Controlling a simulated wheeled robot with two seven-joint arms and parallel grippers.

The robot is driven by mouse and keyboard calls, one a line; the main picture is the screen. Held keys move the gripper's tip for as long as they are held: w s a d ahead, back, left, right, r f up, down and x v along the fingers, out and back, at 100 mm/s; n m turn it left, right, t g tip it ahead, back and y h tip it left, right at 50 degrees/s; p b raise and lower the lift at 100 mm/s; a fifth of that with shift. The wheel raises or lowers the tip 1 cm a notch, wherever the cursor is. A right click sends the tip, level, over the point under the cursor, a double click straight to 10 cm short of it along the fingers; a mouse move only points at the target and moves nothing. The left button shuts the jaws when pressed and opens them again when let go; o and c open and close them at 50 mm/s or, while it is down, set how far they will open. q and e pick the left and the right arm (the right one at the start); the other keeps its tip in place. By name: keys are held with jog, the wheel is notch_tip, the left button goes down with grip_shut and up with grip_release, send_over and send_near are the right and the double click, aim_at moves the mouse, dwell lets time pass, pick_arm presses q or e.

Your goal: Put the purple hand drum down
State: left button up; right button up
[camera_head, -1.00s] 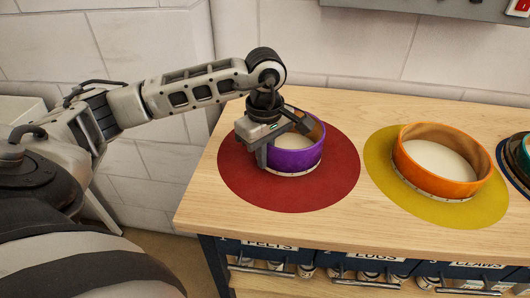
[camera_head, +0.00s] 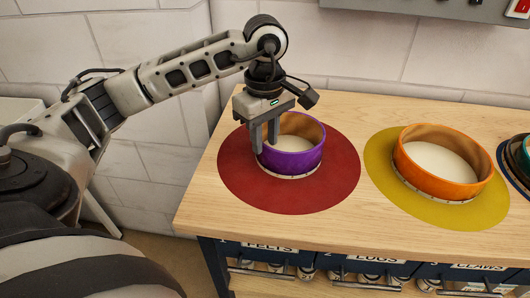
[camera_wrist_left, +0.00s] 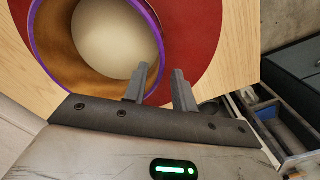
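The purple hand drum (camera_head: 293,163) sits upright and flat on the round red mat (camera_head: 331,188). Its purple rim and pale drumhead also show in the left wrist view (camera_wrist_left: 112,40). My left gripper (camera_head: 265,147) points down at the drum's left side. In the left wrist view its two fingers (camera_wrist_left: 161,72) are apart, one over the inside of the drum and one outside, with the rim between them. A gap shows around the rim, so it is open and not clamped. My right gripper is in neither view.
An orange drum (camera_head: 440,178) sits on a yellow mat (camera_head: 484,214) to the right. A teal drum is partly visible at the right edge. The wooden bench top (camera_head: 205,205) is bare near its left corner; labelled bins sit below its front edge.

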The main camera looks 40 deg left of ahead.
pick_arm(q)
notch_tip(320, 180, up, 7)
jog(key=shift+f, duration=0.15)
dwell(0.6)
